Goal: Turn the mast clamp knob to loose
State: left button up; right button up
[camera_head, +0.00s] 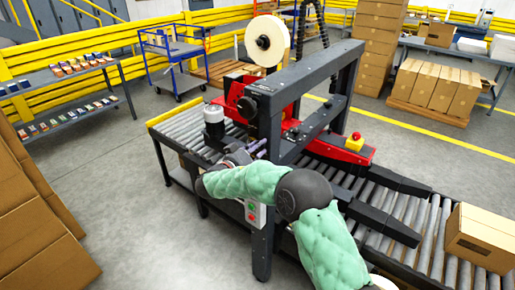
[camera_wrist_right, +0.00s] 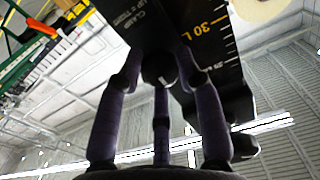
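The mast clamp knob (camera_wrist_right: 158,67) is a small dark round knob on the black mast (camera_wrist_right: 150,25), which carries a yellow scale and white lettering, in the right wrist view. My right gripper (camera_wrist_right: 160,75) has its purple fingers spread around the knob, with one fingertip on each side and a third finger below. The side fingertips look slightly apart from the knob. In the head view my right gripper (camera_head: 258,146) is at the near side of the machine's mast, and the knob is hidden there. My left gripper is not in view.
The black machine frame (camera_head: 330,70) stands over a roller conveyor (camera_head: 180,128). A tape roll (camera_head: 267,41) sits on top. A red-and-yellow stop button (camera_head: 355,142) and a cardboard box (camera_head: 482,237) are to the right. Open floor (camera_head: 120,180) lies left.

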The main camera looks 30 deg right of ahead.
jog(key=shift+n+b, duration=1.1)
jog(key=shift+n, duration=8.1)
jog(key=o, duration=1.1)
jog(key=shift+o, duration=0.2)
jog(key=shift+a, duration=0.1)
